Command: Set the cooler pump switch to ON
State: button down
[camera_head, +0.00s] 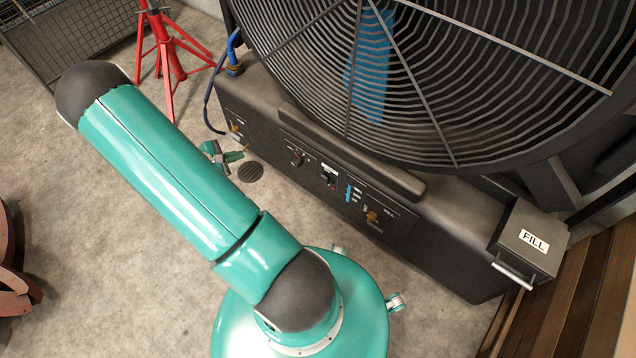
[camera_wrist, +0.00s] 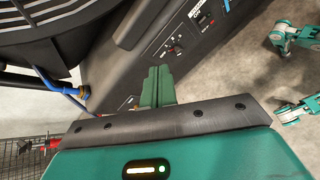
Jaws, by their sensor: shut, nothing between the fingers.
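The cooler (camera_head: 270,135) is a dark unit with a large round fan grille above a low front panel. On the panel are a dark knob (camera_head: 296,158) and a small switch (camera_head: 328,177) with a pale plate. They also show in the wrist view as the knob (camera_wrist: 174,47) and the switch (camera_wrist: 205,19). Their labels are too small to read, so I cannot tell which is the pump switch or its setting. My gripper (camera_head: 243,155) is shut and empty, left of the knob and close to the panel. Its green fingers (camera_wrist: 158,82) point toward the panel in the wrist view.
A box marked FILL (camera_head: 530,240) with a handle stands at the right end. A red stand (camera_head: 172,55) and a blue hose fitting (camera_head: 233,68) are at the left end.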

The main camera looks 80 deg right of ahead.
jog(key=s+d+f+n, duration=0.1)
jog(key=s+f+n, duration=0.1)
jog(key=s+f, duration=0.3)
jog(key=s+d+f+n+h, duration=0.1)
jog(key=s+f+n, duration=0.2)
jog(key=f, duration=0.9)
jog(key=s+d+f+n, duration=0.1)
jog(key=s+f+n, duration=0.1)
jog(key=s+f, duration=0.7)
jog(key=shift+s+f+n+t, duration=0.15)
jog(key=shift+f+n+t, duration=0.05)
jog(key=shift+n+t, duration=0.1)
jog(key=shift+d, duration=0.1)
send_near(324, 179)
jog(key=x, duration=0.4)
jog(key=shift+s+f, duration=0.2)
jog(key=shift+f, duration=0.2)
jog(key=shift+s+d+r, duration=0.15)
jog(key=shift+s+d, duration=0.05)
jog(key=shift+d, duration=0.4)
